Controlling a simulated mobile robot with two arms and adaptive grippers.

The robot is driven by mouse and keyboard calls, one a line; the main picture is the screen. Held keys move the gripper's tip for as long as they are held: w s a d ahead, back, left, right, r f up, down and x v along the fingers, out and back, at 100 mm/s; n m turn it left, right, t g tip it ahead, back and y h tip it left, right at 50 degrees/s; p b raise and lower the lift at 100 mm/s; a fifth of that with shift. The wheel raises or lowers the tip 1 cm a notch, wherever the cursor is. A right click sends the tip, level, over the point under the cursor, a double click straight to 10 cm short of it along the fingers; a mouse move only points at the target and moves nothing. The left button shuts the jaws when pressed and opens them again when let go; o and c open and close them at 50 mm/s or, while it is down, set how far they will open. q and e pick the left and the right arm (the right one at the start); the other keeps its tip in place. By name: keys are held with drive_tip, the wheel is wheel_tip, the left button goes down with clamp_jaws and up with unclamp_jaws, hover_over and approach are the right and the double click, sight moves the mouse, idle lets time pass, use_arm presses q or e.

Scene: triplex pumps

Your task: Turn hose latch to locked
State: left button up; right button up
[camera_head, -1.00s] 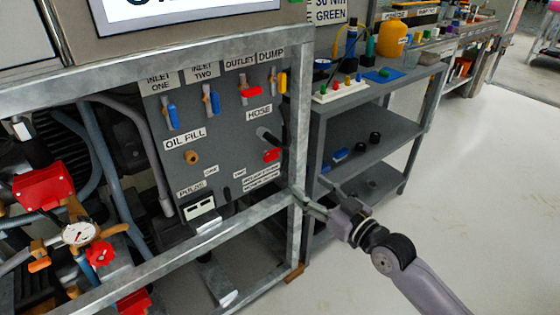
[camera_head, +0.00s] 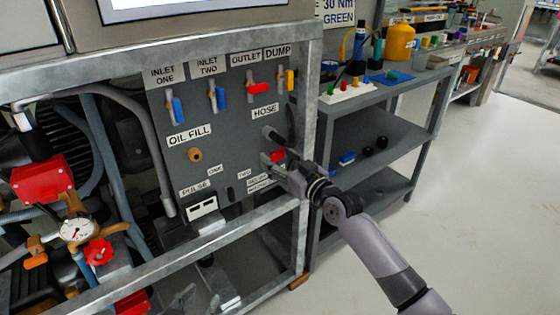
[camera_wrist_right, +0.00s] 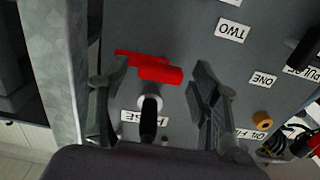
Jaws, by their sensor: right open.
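The red hose latch (camera_head: 278,154) is on the grey panel below the HOSE label (camera_head: 265,111). It also shows in the right wrist view (camera_wrist_right: 160,73), lying roughly crosswise just above a black hose stub with a pale collar (camera_wrist_right: 149,115). My right gripper (camera_head: 268,163) is at the latch, partly covering it. In the wrist view its fingers (camera_wrist_right: 158,88) are spread, one on each side of the latch, and do not appear closed on it. My left gripper (camera_head: 186,299) seems to show only as grey tips at the bottom edge; its jaws are unclear.
Blue, red and yellow valve handles (camera_head: 258,87) sit above on the panel. A metal frame post (camera_head: 307,150) stands right beside the latch, and a lower rail (camera_head: 215,240) runs below. A grey shelf cart (camera_head: 370,135) is to the right. The floor on the right is clear.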

drive_tip(key=shift+c, duration=0.4)
drive_tip(key=c, duration=1.1)
